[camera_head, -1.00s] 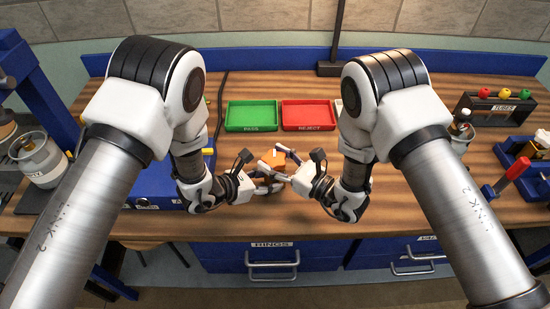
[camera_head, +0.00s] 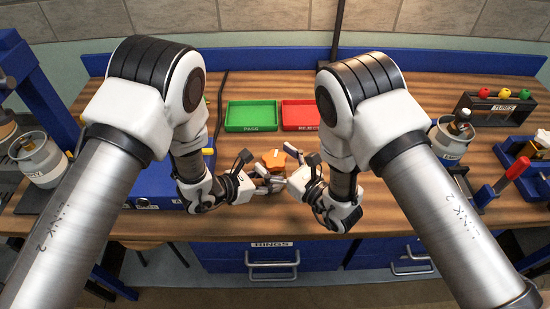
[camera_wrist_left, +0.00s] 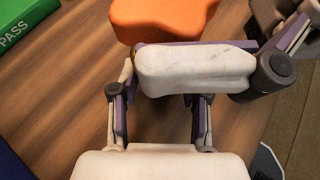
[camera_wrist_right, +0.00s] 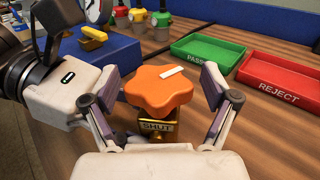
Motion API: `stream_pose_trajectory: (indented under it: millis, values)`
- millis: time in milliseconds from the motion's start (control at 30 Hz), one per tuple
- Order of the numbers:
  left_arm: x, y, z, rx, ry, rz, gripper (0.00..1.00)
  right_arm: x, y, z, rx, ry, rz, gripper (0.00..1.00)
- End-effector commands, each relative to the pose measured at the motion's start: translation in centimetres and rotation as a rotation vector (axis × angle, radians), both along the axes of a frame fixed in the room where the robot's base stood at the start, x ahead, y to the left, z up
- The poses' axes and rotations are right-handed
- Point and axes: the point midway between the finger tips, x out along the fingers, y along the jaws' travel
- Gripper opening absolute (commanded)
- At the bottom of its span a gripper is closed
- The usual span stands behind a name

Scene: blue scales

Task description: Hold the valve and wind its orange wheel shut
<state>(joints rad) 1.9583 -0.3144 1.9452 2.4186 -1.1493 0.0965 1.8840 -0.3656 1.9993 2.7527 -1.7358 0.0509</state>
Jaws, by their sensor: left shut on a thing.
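The valve has an orange lobed wheel (camera_wrist_right: 160,88) with a white mark on top and a brass body (camera_wrist_right: 158,130) labelled SHUT. The wheel also shows in the head view (camera_head: 273,159) and at the top of the left wrist view (camera_wrist_left: 165,20). My left gripper (camera_head: 263,183) is shut on the valve's body, below the wheel; the grip itself is mostly hidden. My right gripper (camera_wrist_right: 162,88) is open, with one finger on each side of the wheel and a visible gap on the right side. A finger of it blocks much of the left wrist view.
A green PASS tray (camera_head: 252,115) and a red REJECT tray (camera_head: 301,115) lie behind the valve. A blue case (camera_head: 155,183) stands to the left.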

Motion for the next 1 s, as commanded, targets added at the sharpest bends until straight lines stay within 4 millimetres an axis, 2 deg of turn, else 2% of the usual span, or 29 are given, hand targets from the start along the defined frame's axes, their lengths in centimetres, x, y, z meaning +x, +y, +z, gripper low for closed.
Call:
stream_pose_trajectory:
  millis: [233,333,733,867,1000]
  values:
    - [0.0,0.0,0.0,0.000,0.001,0.000,0.26,-0.1,-0.1,0.0,0.000,0.001,0.001,0.86]
    - [0.0,0.0,0.0,0.000,0.000,0.001,0.26,-0.8,-0.7,-0.1,0.000,0.004,0.000,0.86]
    - [0.0,0.0,0.0,0.000,0.000,0.001,0.26,-7.6,-7.0,-0.1,0.002,0.007,-0.004,0.86]
    - [0.0,0.0,0.0,0.000,0.000,0.001,0.26,-8.7,-8.0,-0.1,0.002,0.003,-0.001,0.86]
    - [0.0,0.0,0.0,-0.001,0.000,0.001,0.26,-8.9,-8.1,0.0,0.000,0.000,0.001,0.86]
